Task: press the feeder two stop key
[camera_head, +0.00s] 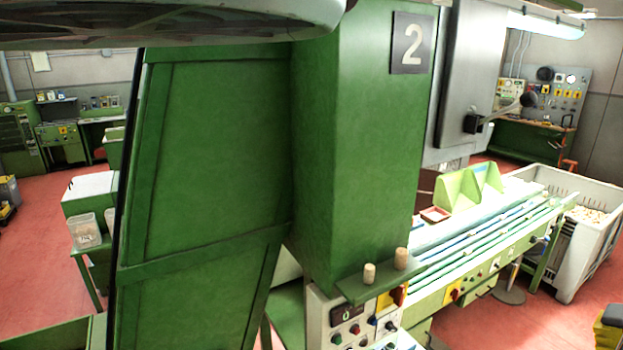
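A tall green machine (375,150) carries a dark plate (411,43) with a white number 2. Below it, at the bottom edge of the view, is a pale control panel (317,318). The panel has a dark display (346,313) that seems to read 0, and several small red and dark keys or knobs. Their labels are too small to read, so I cannot tell which one is the stop key. A red and yellow switch (397,296) sits at the panel's upper right, partly behind a green ledge. My gripper is not in view.
Two cork stoppers (369,274) (401,258) stand on the green ledge (352,292) just above the panel. A long bench with pale rails (480,250) runs to the right. A pale crate (570,262) stands beyond it. Red floor (45,270) is open at left.

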